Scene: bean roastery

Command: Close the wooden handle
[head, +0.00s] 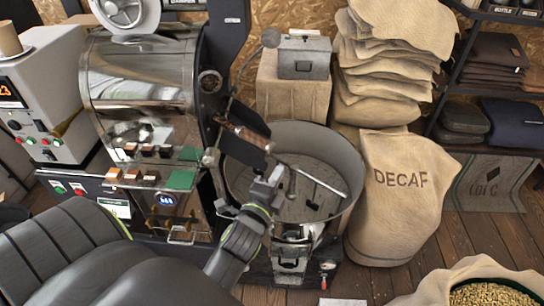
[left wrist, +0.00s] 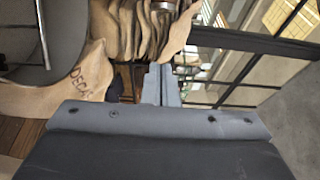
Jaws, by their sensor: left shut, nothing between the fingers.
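A brown wooden handle (head: 246,132) shows in the head view at the front of the roaster drum, above a dark tilted plate (head: 243,152). My left gripper (head: 278,173) is below and to the right of the handle, over the left part of the round cooling pan (head: 349,160). Its fingers are shut and empty, apart from the handle. In the left wrist view the closed fingers (left wrist: 161,85) point away from the camera, and the handle does not show there. My right gripper is not in view.
The steel roaster drum (head: 140,75) stands at the left, beside a control box (head: 45,95). A DECAF sack (head: 400,205) stands close to the pan's right, with stacked sacks (head: 385,50) behind. An open bean sack (head: 430,295) is at the lower right. Some wooden floor (head: 480,235) is bare.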

